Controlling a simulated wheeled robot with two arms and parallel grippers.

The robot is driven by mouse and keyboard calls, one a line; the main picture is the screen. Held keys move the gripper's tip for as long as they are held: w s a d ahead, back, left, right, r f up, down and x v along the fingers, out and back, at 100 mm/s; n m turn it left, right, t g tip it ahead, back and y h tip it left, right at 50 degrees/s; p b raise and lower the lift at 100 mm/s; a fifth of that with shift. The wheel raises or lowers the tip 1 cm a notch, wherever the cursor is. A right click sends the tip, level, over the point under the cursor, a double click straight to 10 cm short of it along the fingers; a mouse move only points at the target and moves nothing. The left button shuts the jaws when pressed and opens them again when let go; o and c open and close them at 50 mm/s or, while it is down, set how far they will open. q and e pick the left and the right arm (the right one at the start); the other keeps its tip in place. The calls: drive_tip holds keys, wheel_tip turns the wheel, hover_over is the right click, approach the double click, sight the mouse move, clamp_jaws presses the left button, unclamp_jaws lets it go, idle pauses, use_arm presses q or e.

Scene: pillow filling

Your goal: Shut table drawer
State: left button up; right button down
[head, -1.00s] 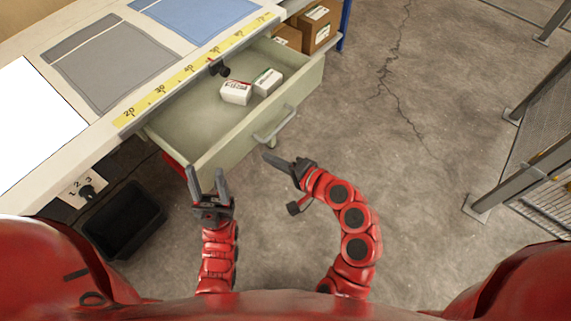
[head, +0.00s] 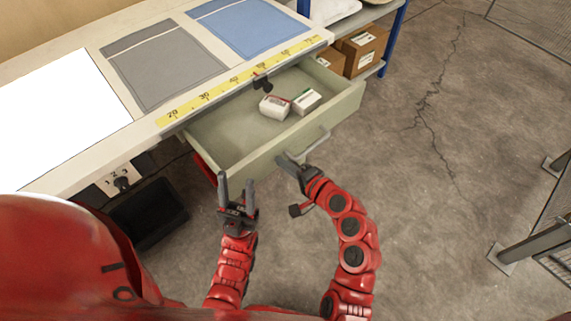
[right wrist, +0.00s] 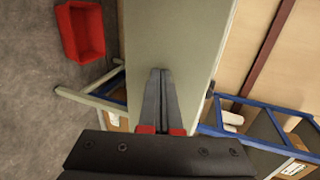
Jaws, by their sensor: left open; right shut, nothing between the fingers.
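The table drawer (head: 240,163) is pale green and stands open, sticking out from under the table edge. Its bar handle (head: 318,142) is on the front panel. My right gripper (head: 284,158) is shut and empty, its fingertips at the front panel by the left end of the handle; whether they touch cannot be told. In the right wrist view its closed fingers (right wrist: 160,80) lie over the grey-green drawer front (right wrist: 165,35). My left gripper (head: 236,187) is open and empty, in front of the drawer's left corner.
Two small white boxes (head: 306,101) lie inside the drawer. The table (head: 90,165) carries grey and blue mats and a yellow ruler strip. A black bin (head: 150,213) stands below on the left. Cardboard boxes (head: 362,48) sit on a shelf at the back.

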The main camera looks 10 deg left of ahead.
drive_tip(key=w+a, duration=0.2)
drive_tip(key=a, duration=0.1)
drive_tip(key=w+a, duration=0.3)
drive_tip(key=a, duration=0.1)
drive_tip(key=w+a, duration=0.2)
drive_tip(key=a, duration=0.1)
drive_tip(key=shift+w+a+p, duration=0.3)
drive_tip(key=shift+w+a, duration=0.05)
drive_tip(key=w+a+b, duration=0.1)
drive_tip(key=w+a, duration=0.1)
drive_tip(key=a, duration=0.1)
drive_tip(key=w+a+b, duration=0.4)
drive_tip(key=a, duration=0.1)
drive_tip(key=shift+w+a+f, duration=0.15)
drive_tip(key=shift+w+a, duration=0.1)
drive_tip(key=shift+a, duration=0.1)
drive_tip(key=shift+w+a+b, duration=0.5)
drive_tip(key=shift+a+b, duration=0.1)
drive_tip(key=shift+a, duration=0.2)
drive_tip(key=shift+w+r, duration=0.1)
drive_tip(key=shift+r, duration=0.35)
